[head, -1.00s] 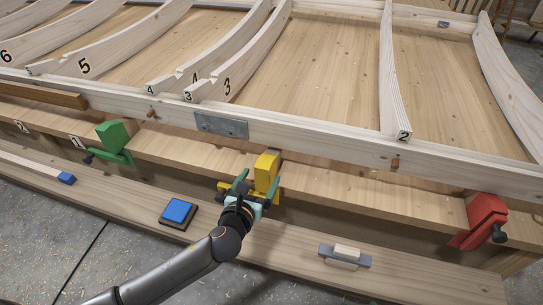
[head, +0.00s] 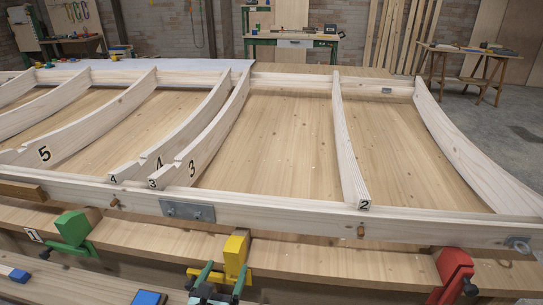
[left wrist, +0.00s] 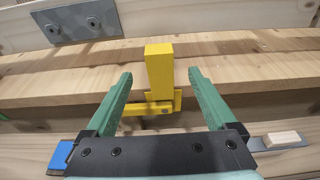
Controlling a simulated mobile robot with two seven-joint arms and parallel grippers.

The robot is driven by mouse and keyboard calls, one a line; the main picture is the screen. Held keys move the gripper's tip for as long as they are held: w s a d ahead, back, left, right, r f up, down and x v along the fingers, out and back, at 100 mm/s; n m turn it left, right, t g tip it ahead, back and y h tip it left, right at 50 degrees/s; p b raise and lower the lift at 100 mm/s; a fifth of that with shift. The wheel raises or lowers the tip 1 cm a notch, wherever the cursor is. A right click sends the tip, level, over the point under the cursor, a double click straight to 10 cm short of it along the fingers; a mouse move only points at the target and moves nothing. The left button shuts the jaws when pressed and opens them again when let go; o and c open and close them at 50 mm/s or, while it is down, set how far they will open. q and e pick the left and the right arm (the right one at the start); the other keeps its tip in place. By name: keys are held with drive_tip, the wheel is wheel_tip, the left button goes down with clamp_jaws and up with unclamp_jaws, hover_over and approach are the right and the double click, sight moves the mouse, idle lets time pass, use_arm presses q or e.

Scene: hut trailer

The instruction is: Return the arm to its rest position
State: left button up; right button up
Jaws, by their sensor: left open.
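My left gripper (head: 224,273) is open at the bottom of the head view, just in front of the yellow clamp (head: 235,254). In the left wrist view its two green fingers (left wrist: 160,84) stand apart, one on each side of the yellow clamp (left wrist: 159,70) as seen from the camera. Nothing is held between them, and the clamp sits upright on the wooden ledge. Whether a finger touches the clamp cannot be told. Most of my left arm is below the head picture. My right gripper is not in view.
A green clamp (head: 72,228) and a red clamp (head: 453,268) sit on the same ledge. The wooden frame with numbered ribs (head: 206,158) lies behind. Workbenches (head: 291,39) stand at the back.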

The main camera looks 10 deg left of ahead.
use_arm(q)
drive_tip(key=shift+s+d+f+n, duration=0.1)
drive_tip(key=shift+s+f+n, duration=0.15)
drive_tip(key=shift+n, duration=0.25)
drive_tip(key=s+f+n+g+h+p, duration=0.1)
drive_tip(key=s+f+n+g+p, duration=0.1)
drive_tip(key=s+n, duration=0.7)
drive_tip(key=s+a+f+n+g+p, duration=0.1)
drive_tip(key=s+f+n+g+p, duration=0.2)
drive_tip(key=n, duration=2.1)
drive_tip(key=shift+s+f+g+h+p, duration=0.2)
drive_tip(key=shift+s+g+h+p, duration=0.2)
drive_tip(key=shift+s+p, duration=2.45)
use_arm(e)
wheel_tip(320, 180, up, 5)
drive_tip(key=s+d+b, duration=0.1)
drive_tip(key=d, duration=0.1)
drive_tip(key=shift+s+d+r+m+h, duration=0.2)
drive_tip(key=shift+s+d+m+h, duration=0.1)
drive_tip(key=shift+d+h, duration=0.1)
use_arm(q)
drive_tip(key=shift+s, duration=0.65)
